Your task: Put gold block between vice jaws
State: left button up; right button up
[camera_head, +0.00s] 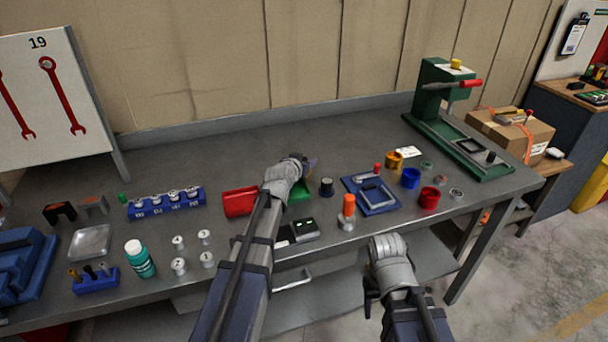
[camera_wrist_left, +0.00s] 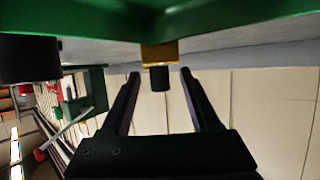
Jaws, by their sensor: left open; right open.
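My left gripper (camera_head: 302,162) is over the middle of the bench by a green tray (camera_head: 299,195). In the left wrist view, turned upside down, its two fingers (camera_wrist_left: 160,74) are open. A gold block (camera_wrist_left: 159,54) with a dark knob stands at the green tray's edge, framed between the fingertips; contact cannot be told. In the head view my left gripper hides this block. A blue stepped body (camera_head: 22,265) at the bench's left end may be the vice; its jaws cannot be made out. My right gripper (camera_head: 371,288) is open and empty, in front of the bench.
A red bin (camera_head: 240,201) and a black knob (camera_head: 327,187) flank the green tray. A green press (camera_head: 437,100) with a yellow top stands at the right end. A blue holder (camera_head: 166,203), teal bottle (camera_head: 140,259) and several small parts crowd the left. The bench's back strip is clear.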

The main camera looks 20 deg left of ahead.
pick_arm(q)
jog(key=shift+w, duration=0.15)
jog(key=shift+c, duration=0.2)
grip_shut()
dwell(1.2)
